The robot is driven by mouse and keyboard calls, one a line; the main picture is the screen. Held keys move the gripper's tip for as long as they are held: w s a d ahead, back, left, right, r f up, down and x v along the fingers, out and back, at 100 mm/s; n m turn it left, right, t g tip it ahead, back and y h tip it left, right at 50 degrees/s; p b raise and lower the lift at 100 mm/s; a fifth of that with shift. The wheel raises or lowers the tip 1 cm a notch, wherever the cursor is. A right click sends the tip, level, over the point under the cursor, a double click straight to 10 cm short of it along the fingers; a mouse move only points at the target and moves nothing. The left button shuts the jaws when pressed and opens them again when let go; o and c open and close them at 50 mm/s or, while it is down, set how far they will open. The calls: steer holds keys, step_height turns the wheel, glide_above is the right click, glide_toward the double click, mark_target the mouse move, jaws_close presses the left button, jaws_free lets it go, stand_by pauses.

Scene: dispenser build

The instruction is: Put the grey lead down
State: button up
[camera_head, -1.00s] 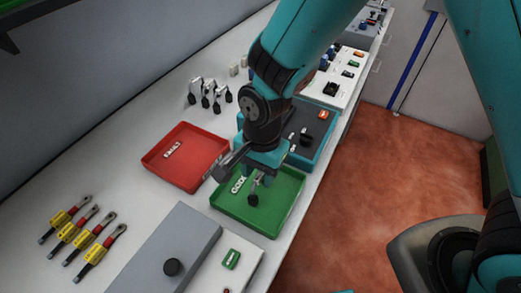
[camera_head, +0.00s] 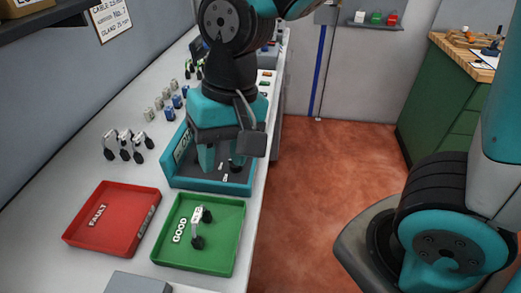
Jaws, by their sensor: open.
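A grey lead (camera_head: 197,226) with black ends lies in the green GOOD tray (camera_head: 227,262). My gripper (camera_head: 221,160) is open, away from that lead. It is over the teal test box (camera_head: 182,182) beyond the tray, its fingers pointing down. A dark part shows beside the right finger; I cannot tell whether they touch. Several similar grey leads (camera_head: 125,147) stand on the bench to the left.
A red FAULT tray (camera_head: 128,236) sits left of the green tray. A grey box (camera_head: 138,283) is at the near edge. Small blue and grey parts (camera_head: 165,103) stand on the bench behind. The red-brown floor to the right is clear.

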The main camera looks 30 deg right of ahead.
steer(key=s+d+r+n+y, duration=0.1)
steer(key=s+d+r+n, duration=0.2)
steer(key=s+n, duration=0.3)
steer(key=shift+s+d+r+n+t, duration=0.25)
steer(key=shift+r+n+t, duration=0.15)
steer(key=shift+n, duration=0.2)
stand_by(1.5)
